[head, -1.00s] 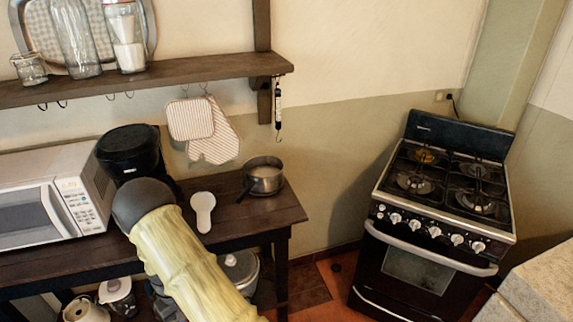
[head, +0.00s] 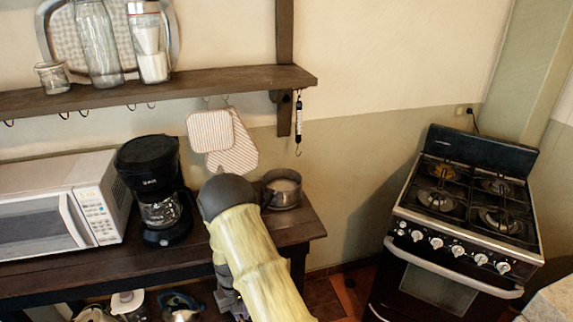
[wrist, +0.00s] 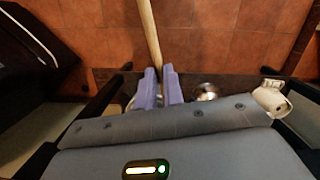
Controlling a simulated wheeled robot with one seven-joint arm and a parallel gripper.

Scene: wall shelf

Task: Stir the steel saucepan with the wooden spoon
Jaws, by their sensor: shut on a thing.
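The steel saucepan (head: 287,201) stands upright on the right end of the dark wooden table, with pale contents inside. Its dark handle points to the left, partly beside my arm's grey joint. The wooden spoon (wrist: 149,30) shows in the wrist view as a pale wooden shaft running up out of the picture; its far end is out of view. My gripper (wrist: 159,71) is shut on the spoon between its two purple fingers.
A black coffee maker (head: 155,190) and a white microwave (head: 60,205) stand left of my arm. A shelf (head: 200,88) with glass jars and hanging oven mitts (head: 232,150) is above the table. The stove (head: 455,225) stands at the right. Pots sit below the table.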

